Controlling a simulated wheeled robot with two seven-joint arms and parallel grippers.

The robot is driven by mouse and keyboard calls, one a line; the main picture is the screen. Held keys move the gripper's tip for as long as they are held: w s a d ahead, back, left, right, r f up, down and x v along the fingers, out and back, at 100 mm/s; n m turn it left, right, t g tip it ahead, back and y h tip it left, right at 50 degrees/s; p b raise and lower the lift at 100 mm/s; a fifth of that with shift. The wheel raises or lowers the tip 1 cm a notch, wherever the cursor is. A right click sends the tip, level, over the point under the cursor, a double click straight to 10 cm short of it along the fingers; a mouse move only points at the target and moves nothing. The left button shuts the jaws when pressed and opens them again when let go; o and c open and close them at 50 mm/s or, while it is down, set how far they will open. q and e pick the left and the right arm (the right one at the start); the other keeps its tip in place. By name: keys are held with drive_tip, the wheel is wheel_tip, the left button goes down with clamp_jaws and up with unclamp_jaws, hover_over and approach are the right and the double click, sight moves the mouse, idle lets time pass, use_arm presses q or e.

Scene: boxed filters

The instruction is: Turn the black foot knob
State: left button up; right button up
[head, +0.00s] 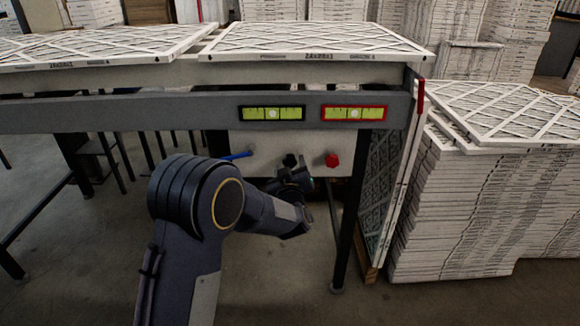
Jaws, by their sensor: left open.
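A small black knob (290,160) sits on the pale panel under the table's front edge. It is left of a red knob (332,160). My left arm comes up from the bottom of the head view, and my left gripper (294,178) is just below the black knob, close to the panel. The gripper is small and dark here, so its fingers are hard to make out, and I cannot tell if they touch the knob. It seems to hold nothing. My right gripper is not in view.
A blue lever (236,156) is on the same panel, to the left. A grey rail (180,114) with two yellow-green level gauges runs above it. A black table leg (345,230) stands right of my gripper. Stacked boxed filters (455,220) fill the right side.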

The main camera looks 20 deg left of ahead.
use_arm(q)
drive_tip(key=p+v, duration=0.1)
drive_tip(key=v, duration=0.6)
drive_tip(key=shift+s, duration=0.15)
